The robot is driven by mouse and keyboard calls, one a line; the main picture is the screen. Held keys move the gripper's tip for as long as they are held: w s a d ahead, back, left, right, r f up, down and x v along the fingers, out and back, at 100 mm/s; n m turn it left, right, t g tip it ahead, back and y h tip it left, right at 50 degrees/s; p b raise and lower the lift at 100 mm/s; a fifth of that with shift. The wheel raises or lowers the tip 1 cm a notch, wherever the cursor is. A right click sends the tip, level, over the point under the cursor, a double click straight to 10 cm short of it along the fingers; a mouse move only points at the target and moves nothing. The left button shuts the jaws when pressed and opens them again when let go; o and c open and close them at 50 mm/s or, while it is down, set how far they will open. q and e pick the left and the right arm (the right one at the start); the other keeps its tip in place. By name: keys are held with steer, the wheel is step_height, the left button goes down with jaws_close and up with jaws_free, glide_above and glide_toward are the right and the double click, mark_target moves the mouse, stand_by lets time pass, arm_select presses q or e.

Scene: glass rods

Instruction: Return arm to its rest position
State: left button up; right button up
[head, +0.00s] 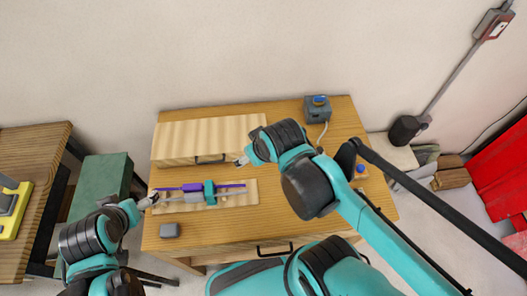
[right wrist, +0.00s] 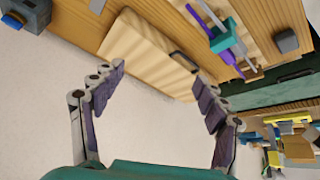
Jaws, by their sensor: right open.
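My right gripper (head: 241,162) is over the table near the front right of the wooden drawer box. In the right wrist view my right gripper (right wrist: 160,78) has its two fingers spread wide with nothing between them. My left gripper (head: 149,201) is at the table's left edge, beside the left end of the board; it is too small to show whether its fingers are apart. A purple rod (head: 170,189) lies across a grey and teal fixture (head: 209,190) on a light wooden board (head: 242,199). The fixture also shows in the right wrist view (right wrist: 226,36).
The wooden drawer box (head: 190,137) with a dark handle stands at the table's back left. A grey box with a blue top (head: 318,108) stands at the back right. A small grey block (head: 169,230) sits at the front left. The front middle of the table is clear.

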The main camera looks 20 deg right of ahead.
steer(key=shift+s+d+r+m+t, duration=0.1)
steer(key=shift+s+d+m+t, duration=0.25)
steer(key=shift+d+m, duration=0.25)
steer(key=shift+s+d+r+m+t, duration=0.1)
steer(key=shift+s+d+m+t, duration=0.2)
steer(key=shift+d+m, duration=0.25)
steer(key=shift+f, duration=0.1)
step_height(320, 180, down, 9)
steer(key=b, duration=0.9)
